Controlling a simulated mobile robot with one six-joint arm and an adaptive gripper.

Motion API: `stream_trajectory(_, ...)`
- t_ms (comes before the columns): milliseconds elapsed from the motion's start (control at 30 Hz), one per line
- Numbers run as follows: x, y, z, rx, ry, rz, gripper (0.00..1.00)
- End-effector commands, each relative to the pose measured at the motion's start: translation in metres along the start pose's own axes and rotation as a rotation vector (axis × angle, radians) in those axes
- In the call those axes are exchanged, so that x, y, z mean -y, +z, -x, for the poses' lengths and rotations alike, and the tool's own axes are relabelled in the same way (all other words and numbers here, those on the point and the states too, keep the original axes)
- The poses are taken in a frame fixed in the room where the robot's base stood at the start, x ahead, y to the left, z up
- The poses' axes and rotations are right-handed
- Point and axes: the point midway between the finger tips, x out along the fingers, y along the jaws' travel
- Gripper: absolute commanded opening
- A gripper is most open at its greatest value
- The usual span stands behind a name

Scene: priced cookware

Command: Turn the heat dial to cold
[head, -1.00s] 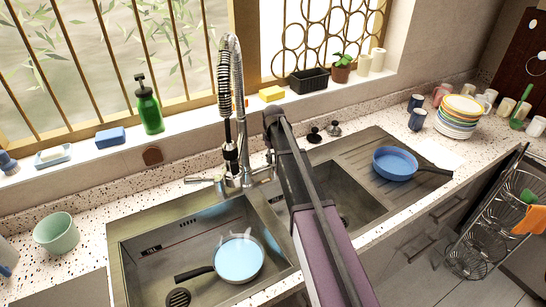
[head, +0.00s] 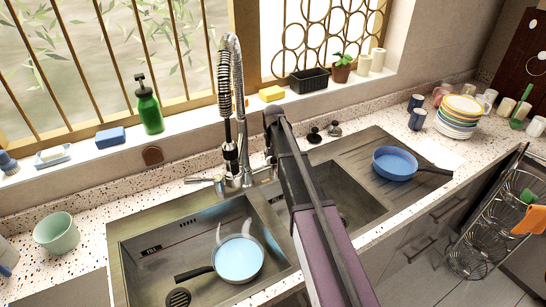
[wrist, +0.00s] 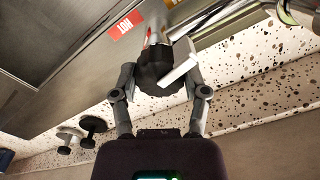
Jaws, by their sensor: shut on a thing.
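The heat dial (wrist: 155,68) is a black round knob with a pale bar across it, on a silver fitting in the wrist view. A red label reading HOT (wrist: 127,24) lies up and left of it; the bar slants toward the right, away from that label. My gripper (wrist: 160,72) has one finger on each side of the knob and is shut on it. In the head view, the tall coiled tap (head: 230,150) stands behind the sink. My arm reaches beside it and hides much of the dial and the fingers. I see no cold label.
The left basin holds a light-blue pan (head: 238,259) with pale wisps over it. A blue pan (head: 394,163) lies on the drainboard. A mint bowl (head: 57,233) is at left, a green bottle (head: 150,107) on the sill, stacked plates (head: 458,116) at right.

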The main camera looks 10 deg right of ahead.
Motion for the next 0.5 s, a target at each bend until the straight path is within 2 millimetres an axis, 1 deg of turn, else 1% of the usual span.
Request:
stream_trajectory(200,-0.0003,0.0019,-0.0005,0.003,0.001,-0.153,0.11)
stream_trajectory(500,-0.0005,0.0021,-0.0005,0.004,0.001,-0.256,0.11)
